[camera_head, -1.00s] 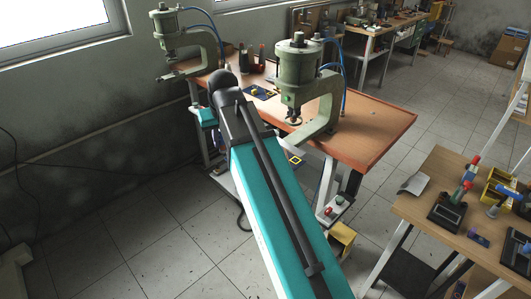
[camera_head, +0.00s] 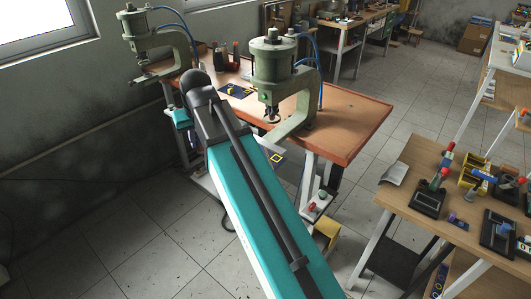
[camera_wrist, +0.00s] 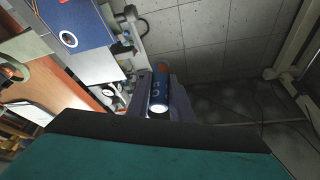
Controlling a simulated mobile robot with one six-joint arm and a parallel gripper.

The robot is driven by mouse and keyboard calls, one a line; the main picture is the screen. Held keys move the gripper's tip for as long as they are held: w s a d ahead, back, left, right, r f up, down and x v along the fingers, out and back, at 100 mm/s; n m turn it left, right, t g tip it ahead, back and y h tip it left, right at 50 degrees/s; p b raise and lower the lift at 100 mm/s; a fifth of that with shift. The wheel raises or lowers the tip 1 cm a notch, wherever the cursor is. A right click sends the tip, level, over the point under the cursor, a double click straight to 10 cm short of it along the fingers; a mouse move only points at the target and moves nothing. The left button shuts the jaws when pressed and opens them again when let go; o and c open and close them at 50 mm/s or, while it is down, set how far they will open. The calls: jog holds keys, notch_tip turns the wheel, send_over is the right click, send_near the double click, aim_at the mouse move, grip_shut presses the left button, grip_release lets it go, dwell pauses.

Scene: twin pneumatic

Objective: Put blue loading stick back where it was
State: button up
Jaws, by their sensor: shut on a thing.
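The blue loading stick (camera_wrist: 159,92) is a short blue cylinder with white lettering, a bright white near end and an orange-brown far end. In the wrist view my gripper (camera_wrist: 162,82) is shut on it, with the grey fingers around it. Neither the gripper nor the held stick can be made out in the head view, where my teal arm covers that area. A dark blue mat (camera_head: 236,91) lies on the press table behind the arm. A blue panel with a white ring (camera_wrist: 85,25) shows at upper left in the wrist view.
A green press (camera_head: 274,75) stands on the brown table (camera_head: 345,118); another press (camera_head: 150,45) is behind it at left. A wooden table (camera_head: 405,190) at right holds dark trays, a yellow bin (camera_head: 472,178) and coloured sticks.

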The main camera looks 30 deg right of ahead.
jog(key=s+f, duration=0.5)
jog(key=f, duration=0.1)
jog(key=shift+s+f, duration=0.15)
jog(key=shift+f, duration=0.15)
jog(key=shift+s, duration=0.1)
